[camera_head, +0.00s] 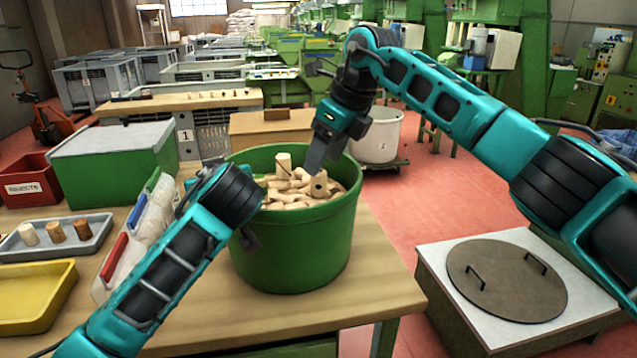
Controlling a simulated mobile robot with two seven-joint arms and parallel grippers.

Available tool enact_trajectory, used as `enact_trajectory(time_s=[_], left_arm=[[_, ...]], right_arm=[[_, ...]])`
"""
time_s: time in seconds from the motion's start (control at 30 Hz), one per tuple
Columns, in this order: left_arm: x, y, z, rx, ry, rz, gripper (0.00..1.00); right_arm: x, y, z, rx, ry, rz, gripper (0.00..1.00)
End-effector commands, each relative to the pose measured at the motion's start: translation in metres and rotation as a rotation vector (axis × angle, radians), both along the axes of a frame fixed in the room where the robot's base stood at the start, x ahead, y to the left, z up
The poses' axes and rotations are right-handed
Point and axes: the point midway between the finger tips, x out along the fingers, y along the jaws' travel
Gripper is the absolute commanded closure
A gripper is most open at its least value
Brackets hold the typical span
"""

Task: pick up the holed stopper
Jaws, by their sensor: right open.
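The holed stopper (319,186), a light cork with a small dark hole in its side, stands near the right side of the heap in the green tub (292,250). My right gripper (315,163) points down just above it, with a small gap showing. Its jaws are open and nothing shows between them; the far finger is mostly hidden. Another pale stopper (283,163) stands upright at the back of the heap. My left arm reaches up from the lower left to the tub's left side, and the state of its gripper (240,215) is unclear.
The tub stands on a wooden table (390,290). Left of it are a grey tray (80,243) with three stoppers, a yellow tray (35,300), a red box (28,178) and a white divided holder (120,262). The table right of the tub is clear.

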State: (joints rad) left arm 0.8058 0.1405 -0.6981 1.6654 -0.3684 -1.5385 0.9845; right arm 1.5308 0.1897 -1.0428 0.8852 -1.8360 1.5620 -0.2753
Motion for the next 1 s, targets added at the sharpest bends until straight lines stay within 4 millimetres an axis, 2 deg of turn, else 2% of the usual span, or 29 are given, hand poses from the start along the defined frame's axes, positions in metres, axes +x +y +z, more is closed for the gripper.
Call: enact_trajectory(time_s=[0.17,0.43,0.67,1.0], left_arm=[[0.0,0.0,-0.001,0.0,0.001,0.001,1.0],[0.0,0.0,-0.001,0.0,0.001,0.001,1.0],[0.0,0.0,-0.001,0.001,0.001,0.0,1.0],[0.0,0.0,-0.001,0.001,0.001,0.0,1.0]], right_arm=[[0.001,0.002,-0.012,-0.001,0.002,0.001,0.38],[0.007,0.012,-0.048,-0.001,0.001,0.002,0.38],[0.008,0.012,-0.051,-0.001,-0.001,0.001,0.38],[0.008,0.012,-0.051,-0.001,-0.001,0.001,0.68]])
